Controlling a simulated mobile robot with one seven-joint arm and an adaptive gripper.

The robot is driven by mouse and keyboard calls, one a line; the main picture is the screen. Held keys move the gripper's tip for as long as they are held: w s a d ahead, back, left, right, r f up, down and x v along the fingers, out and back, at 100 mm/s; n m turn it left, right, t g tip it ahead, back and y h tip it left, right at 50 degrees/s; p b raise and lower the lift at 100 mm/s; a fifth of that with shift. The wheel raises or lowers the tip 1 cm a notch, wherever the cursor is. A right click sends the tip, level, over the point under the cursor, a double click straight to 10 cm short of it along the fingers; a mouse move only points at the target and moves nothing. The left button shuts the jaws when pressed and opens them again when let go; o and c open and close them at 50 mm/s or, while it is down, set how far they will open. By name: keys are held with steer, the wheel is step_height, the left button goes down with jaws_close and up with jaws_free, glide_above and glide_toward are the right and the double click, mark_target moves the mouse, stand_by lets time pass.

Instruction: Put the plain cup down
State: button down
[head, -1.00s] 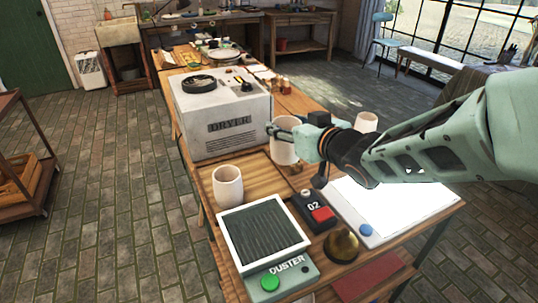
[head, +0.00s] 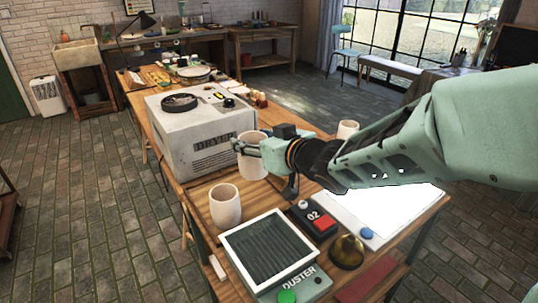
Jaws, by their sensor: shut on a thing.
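My gripper (head: 247,145) is shut on a plain off-white cup (head: 253,163), held upright at the dryer's right front corner. The fingers cross the cup's upper part, and its rim shows above them. I cannot tell how far its base is above the table. A second plain off-white cup (head: 225,206) stands upright on the wooden table (head: 203,187), nearer the front. A third pale cup (head: 347,129) shows behind my arm, its lower part hidden.
The dryer (head: 183,142) stands just behind and left of the held cup. The duster (head: 268,252), a box marked 02 (head: 316,219), a brass dome (head: 348,252) and a bright white panel (head: 385,211) fill the front. Bare wood surrounds the standing cup.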

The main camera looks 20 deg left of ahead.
steer(key=w+a+f+b, duration=0.5)
steer(key=w+a+f, duration=0.1)
steer(key=a+f, duration=0.5)
steer(key=shift+a+f, duration=0.25)
steer(key=shift+f, duration=0.5)
steer(key=shift+f, duration=0.2)
steer(key=c, duration=0.9)
jaws_free()
steer(key=shift+o, duration=0.2)
